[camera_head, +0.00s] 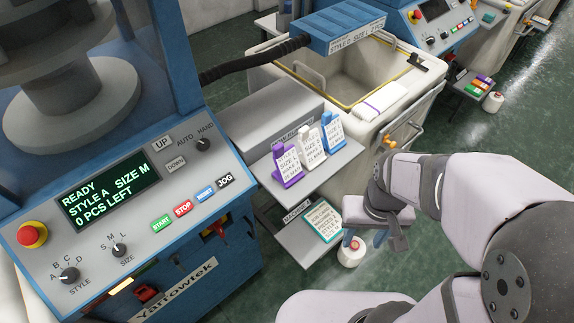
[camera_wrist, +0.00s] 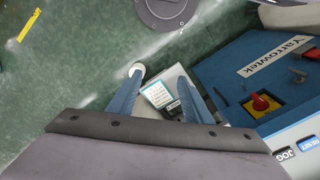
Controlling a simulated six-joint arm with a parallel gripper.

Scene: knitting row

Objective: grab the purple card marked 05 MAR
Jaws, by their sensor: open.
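A purple card holder with a white printed card (camera_head: 288,166) stands upright on the upper grey shelf, leftmost of three. A white one (camera_head: 311,147) and a blue one (camera_head: 333,132) stand beside it to the right. The print is too small to read the date surely. My gripper (camera_head: 364,242) is open and empty, to the right of and lower in the picture than the purple card, apart from it. In the wrist view my gripper (camera_wrist: 160,76) has its two blue fingers spread; the purple card does not show there.
A teal-edged card (camera_head: 324,220) lies on the lower shelf (camera_head: 303,241); it also shows between my fingers in the wrist view (camera_wrist: 158,95). A white yarn cone (camera_head: 351,253) stands by my gripper. The machine panel (camera_head: 130,205) is left, a cream bin (camera_head: 410,104) behind.

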